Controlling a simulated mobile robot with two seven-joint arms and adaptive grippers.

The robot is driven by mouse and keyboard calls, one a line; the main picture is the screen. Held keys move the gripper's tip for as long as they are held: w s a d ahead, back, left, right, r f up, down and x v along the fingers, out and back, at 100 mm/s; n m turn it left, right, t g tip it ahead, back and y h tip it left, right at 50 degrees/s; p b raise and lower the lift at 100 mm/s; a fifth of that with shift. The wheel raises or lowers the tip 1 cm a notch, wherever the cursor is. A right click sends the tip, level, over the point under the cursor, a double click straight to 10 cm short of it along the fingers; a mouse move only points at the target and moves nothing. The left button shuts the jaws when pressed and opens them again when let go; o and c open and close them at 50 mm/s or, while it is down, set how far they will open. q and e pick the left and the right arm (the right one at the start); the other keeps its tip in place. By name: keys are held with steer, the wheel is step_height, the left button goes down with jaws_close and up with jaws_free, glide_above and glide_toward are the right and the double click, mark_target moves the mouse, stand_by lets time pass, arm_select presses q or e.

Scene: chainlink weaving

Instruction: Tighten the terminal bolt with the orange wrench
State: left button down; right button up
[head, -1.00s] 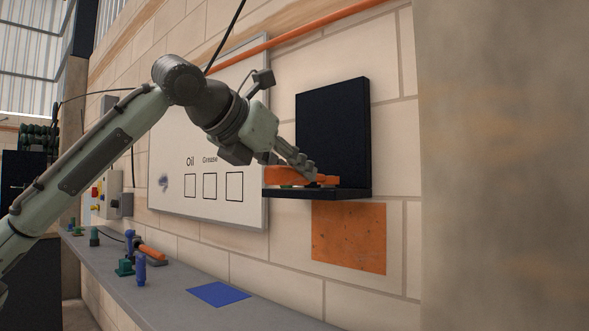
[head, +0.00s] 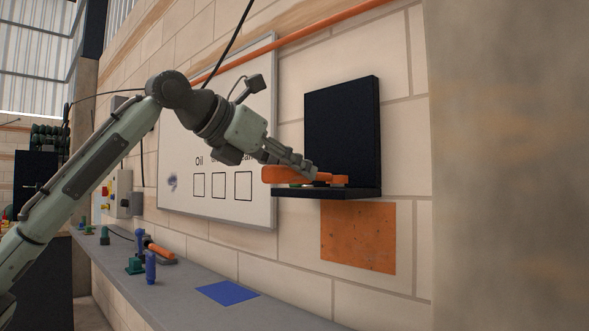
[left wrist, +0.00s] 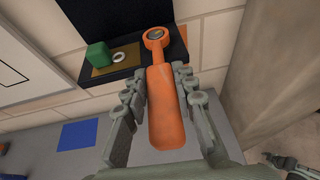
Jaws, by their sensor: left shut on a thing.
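The orange wrench (head: 285,174) is held in my left gripper (head: 312,172) above the black wall shelf (head: 330,194). In the left wrist view the wrench handle (left wrist: 166,110) lies between both fingers of my left gripper (left wrist: 164,85), which are shut on it. The wrench's ring end (left wrist: 152,33) is over the shelf, around the grey round top of the terminal bolt (left wrist: 156,36). How deeply it sits on the bolt I cannot tell.
A green block (left wrist: 98,54) and a pale ring (left wrist: 119,57) are left of the wrench's ring end. A black panel (head: 342,128) stands behind the shelf. Below are an orange wall patch (head: 358,237) and a ledge with a blue square (head: 227,292). A rough pillar (head: 505,170) bounds the right.

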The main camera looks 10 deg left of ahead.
arm_select(q)
steer(key=shift+r, duration=3.4)
steer(key=s+d+n+t+y, duration=0.2)
steer(key=d+n+t+y, duration=0.1)
steer(key=d+n+y, duration=0.3)
steer(key=shift+s+n+y, duration=0.3)
steer(key=shift+y, duration=0.2)
steer(key=shift+a, duration=0.1)
